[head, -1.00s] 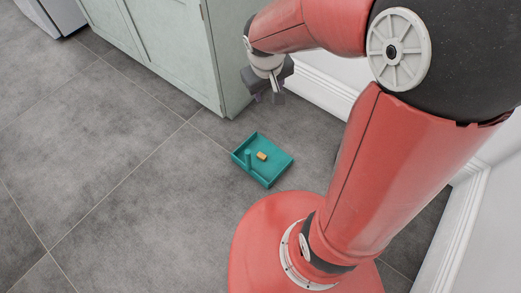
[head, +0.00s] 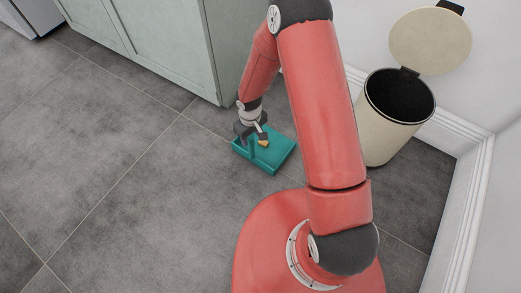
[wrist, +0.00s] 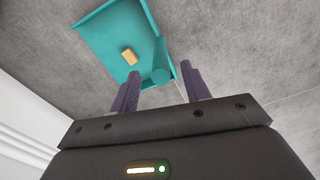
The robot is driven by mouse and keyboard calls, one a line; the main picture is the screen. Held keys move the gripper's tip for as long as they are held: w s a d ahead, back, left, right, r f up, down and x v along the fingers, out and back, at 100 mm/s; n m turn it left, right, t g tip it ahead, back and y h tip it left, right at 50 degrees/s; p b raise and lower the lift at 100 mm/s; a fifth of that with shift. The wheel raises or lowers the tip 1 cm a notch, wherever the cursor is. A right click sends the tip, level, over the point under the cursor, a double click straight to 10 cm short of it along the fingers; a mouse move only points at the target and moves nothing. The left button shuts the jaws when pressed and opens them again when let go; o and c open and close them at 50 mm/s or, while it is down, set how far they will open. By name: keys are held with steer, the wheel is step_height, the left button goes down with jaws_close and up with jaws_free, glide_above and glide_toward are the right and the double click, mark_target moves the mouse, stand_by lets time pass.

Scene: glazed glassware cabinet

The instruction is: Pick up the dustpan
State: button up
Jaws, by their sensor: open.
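The teal dustpan (head: 277,156) lies on the grey tiled floor, with a small orange-yellow block (wrist: 129,56) in its pan. Its short post-like handle (wrist: 161,66) stands up from the pan near one side wall. My gripper (head: 252,136) is open over the handle side of the dustpan. In the wrist view the handle appears between the two purple-grey fingertips of my gripper (wrist: 160,70). I cannot tell whether the fingers touch it. My gripper hides part of the dustpan's left side in the head view.
A cream bin (head: 377,130) with its lid (head: 430,40) raised stands by the wall at right. A pale green cabinet (head: 165,45) stands behind the dustpan. The floor (head: 110,180) to the left is clear.

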mark_target(251, 142)
step_height(251, 142, down, 5)
steer(key=shift+w+a+f+b, duration=0.1)
steer(key=shift+b, duration=0.25)
steer(key=shift+c, duration=0.4)
jaws_close()
